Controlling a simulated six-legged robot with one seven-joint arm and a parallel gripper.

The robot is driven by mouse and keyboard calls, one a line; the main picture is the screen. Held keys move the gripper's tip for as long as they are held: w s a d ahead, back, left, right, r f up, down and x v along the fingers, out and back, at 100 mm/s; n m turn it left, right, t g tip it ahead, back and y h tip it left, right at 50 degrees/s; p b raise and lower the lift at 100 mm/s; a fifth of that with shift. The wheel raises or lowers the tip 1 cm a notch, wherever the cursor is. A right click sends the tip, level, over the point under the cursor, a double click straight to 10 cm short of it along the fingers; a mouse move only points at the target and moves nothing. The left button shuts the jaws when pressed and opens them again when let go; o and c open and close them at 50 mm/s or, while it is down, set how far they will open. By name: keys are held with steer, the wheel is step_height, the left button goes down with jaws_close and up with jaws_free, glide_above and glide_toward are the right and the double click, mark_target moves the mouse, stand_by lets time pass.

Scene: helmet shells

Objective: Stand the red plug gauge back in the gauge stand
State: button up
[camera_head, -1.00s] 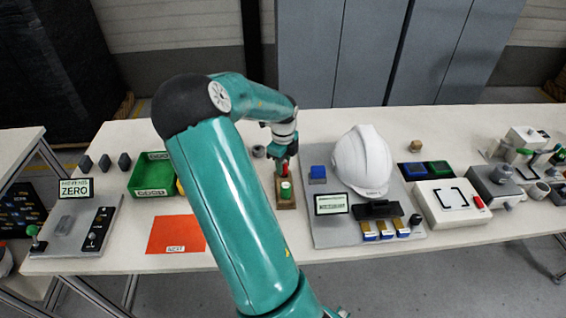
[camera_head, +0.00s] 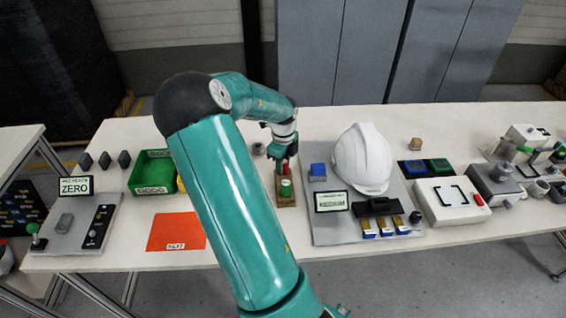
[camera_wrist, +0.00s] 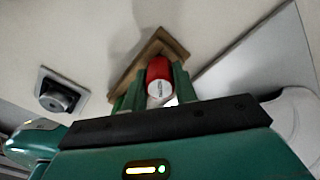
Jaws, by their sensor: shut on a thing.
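The red plug gauge (camera_wrist: 159,75) is between the two green fingers of my gripper (camera_wrist: 157,92) in the wrist view. A small part of the red gauge (camera_head: 282,168) shows under my gripper (camera_head: 284,156) in the head view. The wooden gauge stand (camera_head: 287,202) is directly below, with a green gauge with a pale top (camera_head: 286,187) standing at its near end. In the wrist view the stand's brown edge (camera_wrist: 172,46) shows behind the red gauge. The gauge's lower end is hidden, so I cannot tell whether it is in a hole.
A grey fixture board with a white helmet shell (camera_head: 362,160) and a blue block (camera_head: 318,170) stands close to the right. An orange mat (camera_head: 176,233) and a green bin (camera_head: 153,190) are to the left. A small dark round part (camera_head: 258,149) lies just left of my gripper.

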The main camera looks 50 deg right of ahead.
stand_by(0.4)
steer(key=o, duration=0.9)
step_height(320, 180, up, 14)
steer(key=shift+f, duration=0.1)
